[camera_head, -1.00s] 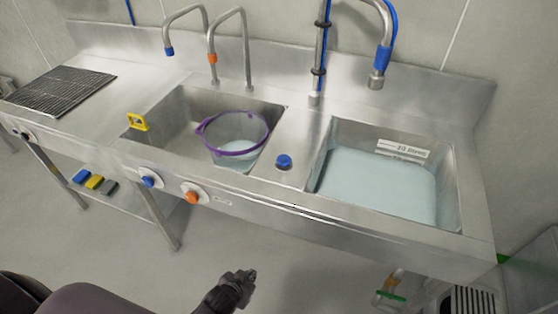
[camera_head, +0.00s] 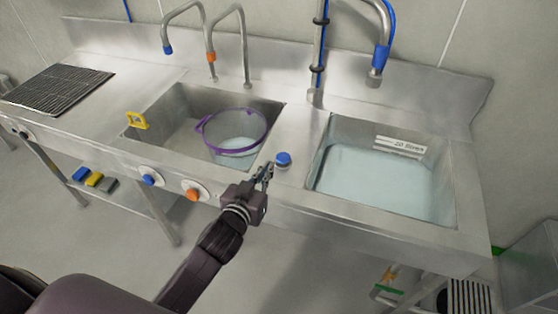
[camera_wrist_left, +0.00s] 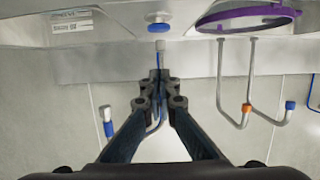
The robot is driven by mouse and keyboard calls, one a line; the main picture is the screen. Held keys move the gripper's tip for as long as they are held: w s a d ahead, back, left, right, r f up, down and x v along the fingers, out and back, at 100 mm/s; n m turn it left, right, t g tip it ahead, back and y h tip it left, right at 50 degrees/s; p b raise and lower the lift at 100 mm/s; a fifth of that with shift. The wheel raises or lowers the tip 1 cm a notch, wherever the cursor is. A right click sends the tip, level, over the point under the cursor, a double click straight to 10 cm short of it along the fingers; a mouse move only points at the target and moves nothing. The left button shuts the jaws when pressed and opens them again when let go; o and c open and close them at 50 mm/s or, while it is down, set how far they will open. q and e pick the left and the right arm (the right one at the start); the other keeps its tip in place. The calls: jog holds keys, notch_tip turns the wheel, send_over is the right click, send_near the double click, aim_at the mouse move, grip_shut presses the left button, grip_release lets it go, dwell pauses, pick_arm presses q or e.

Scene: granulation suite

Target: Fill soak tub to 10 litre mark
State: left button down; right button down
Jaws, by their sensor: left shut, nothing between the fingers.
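The soak tub (camera_head: 325,192) is the right basin of the steel sink and holds pale blue water (camera_head: 380,183). The water reaches close to the marking label (camera_head: 400,147) on its back wall, which seems to read 20 litres or similar. The tall spout with a blue collar (camera_head: 377,68) hangs over the tub; no stream shows. A blue knob (camera_head: 283,159) stands on the deck left of the tub; it also shows in the left wrist view (camera_wrist_left: 158,20). My left gripper (camera_head: 266,170) is shut and empty, just left of the knob. My right gripper is not in view.
A purple-rimmed clear bucket (camera_head: 235,141) with some water stands in the left basin. A yellow clip (camera_head: 137,120) sits on that basin's edge. Blue (camera_head: 150,177) and orange (camera_head: 194,194) knobs are on the front panel. The drainboard at left is clear beside a black grate (camera_head: 55,88).

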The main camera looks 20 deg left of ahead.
pick_arm(q)
jog(key=p, duration=0.2)
send_over(283, 158)
jog(key=s, duration=0.3)
notch_tip(283, 158, down, 2)
jog(key=shift+f, duration=0.15)
jog(key=f, duration=0.2)
jog(key=shift+s+f, duration=0.2)
jog(key=shift+f, duration=0.2)
jog(key=shift+a+f, duration=0.1)
jog(key=shift+f, duration=0.55)
